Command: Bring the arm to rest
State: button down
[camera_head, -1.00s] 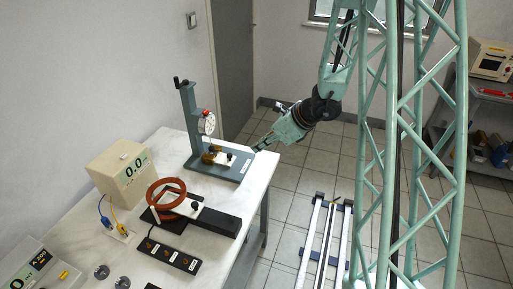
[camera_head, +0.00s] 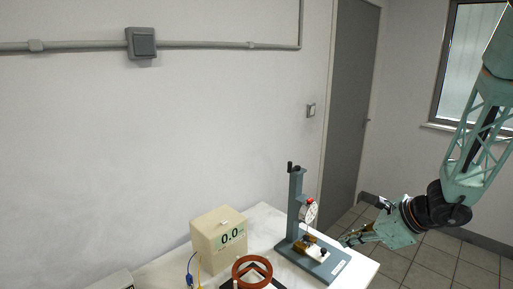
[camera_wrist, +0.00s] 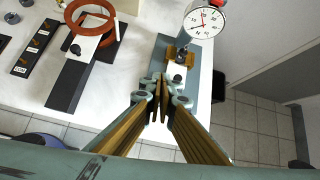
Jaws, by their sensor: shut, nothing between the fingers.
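My gripper (camera_head: 346,241) is at the right end of the bench, beside the grey stand with the dial gauge. In the wrist view my gripper (camera_wrist: 158,112) has its fingertips together, with nothing between them. They point at the stand's base (camera_wrist: 196,90), and I cannot tell whether they touch it. My arm (camera_head: 425,210) reaches in from the right side of the body camera view, low over the floor side of the bench.
The bench (camera_head: 262,222) holds the gauge stand (camera_head: 297,215), a beige meter box (camera_head: 219,240) reading 0.0 and a red coil (camera_head: 252,270). In the wrist view a black strip (camera_wrist: 35,48) with sockets lies at left.

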jog(key=s+a+r+n+g, duration=0.3)
jog(key=s+a+r+n, duration=1)
jog(key=s+a+r, duration=0.3)
jog(key=s+d+r+n+h, duration=0.2)
jog(key=s+r+n, duration=0.1)
jog(key=s, duration=0.5)
jog(key=s+d+r+n+h, duration=0.1)
jog(key=s+d+r+n, duration=0.2)
jog(key=s+n, duration=0.2)
jog(key=s+d+r+n+h, duration=0.2)
jog(key=s+n, duration=0.2)
jog(key=s, duration=0.7)
jog(key=shift+s+d+r+n+t+h, duration=0.25)
jog(key=shift+r+n+t+h, duration=0.05)
jog(key=shift+r, duration=0.1)
